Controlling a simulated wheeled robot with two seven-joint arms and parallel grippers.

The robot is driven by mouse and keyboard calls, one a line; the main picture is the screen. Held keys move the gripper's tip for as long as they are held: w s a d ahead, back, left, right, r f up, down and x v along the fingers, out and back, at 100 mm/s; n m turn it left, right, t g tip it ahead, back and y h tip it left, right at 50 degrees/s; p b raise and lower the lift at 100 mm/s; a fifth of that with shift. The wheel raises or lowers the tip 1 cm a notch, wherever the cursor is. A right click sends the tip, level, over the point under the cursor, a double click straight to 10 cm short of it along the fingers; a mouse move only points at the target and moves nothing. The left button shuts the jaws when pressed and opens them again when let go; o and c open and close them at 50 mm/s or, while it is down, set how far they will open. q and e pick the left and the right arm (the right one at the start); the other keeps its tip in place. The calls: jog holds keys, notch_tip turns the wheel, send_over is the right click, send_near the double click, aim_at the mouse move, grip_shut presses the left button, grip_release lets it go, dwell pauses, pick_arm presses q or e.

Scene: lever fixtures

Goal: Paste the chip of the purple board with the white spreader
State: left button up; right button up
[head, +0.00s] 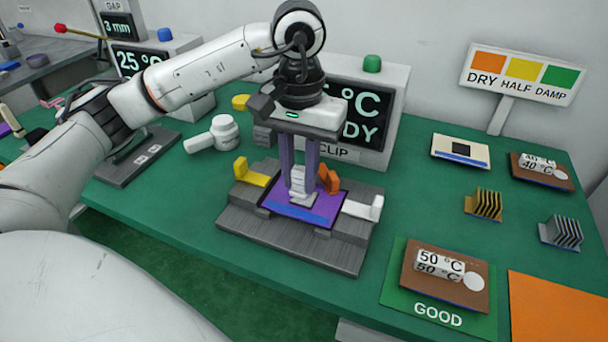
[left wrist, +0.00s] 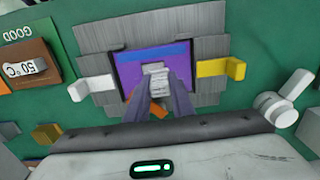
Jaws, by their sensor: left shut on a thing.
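My left gripper (head: 298,176) points straight down over the purple board (head: 329,214), shut on the white spreader (head: 302,198). The spreader is upright, its foot at the board; I cannot tell whether it touches. In the left wrist view the spreader (left wrist: 155,76) stands between my fingers over the purple board (left wrist: 130,68). A blue band runs along the board's near edge in the head view. The board lies in a grey fixture (head: 238,222) with a yellow lever (head: 250,172), an orange lever (head: 328,180) and a white lever (head: 365,208). The chip is not clearly visible. My right gripper is not in view.
A display box (head: 398,85) stands behind the fixture. A white round-headed object (head: 222,133) lies to its left. At right are a brown board (head: 465,290) on the green GOOD mat (head: 398,322), finned heat sinks (head: 484,203) and an orange mat (head: 555,312).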

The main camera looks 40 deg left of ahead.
pick_arm(q)
jog(key=shift+d, duration=0.15)
jog(key=shift+s+d, duration=0.2)
jog(key=shift+d, duration=0.7)
jog(key=shift+a, duration=0.1)
jog(key=shift+s+a+f+b, duration=0.1)
jog(key=shift+s+a+b, duration=0.15)
jog(key=shift+a+b, duration=0.45)
jog(key=shift+a, duration=0.1)
jog(key=shift+w+d, duration=0.25)
jog(key=shift+w, duration=0.05)
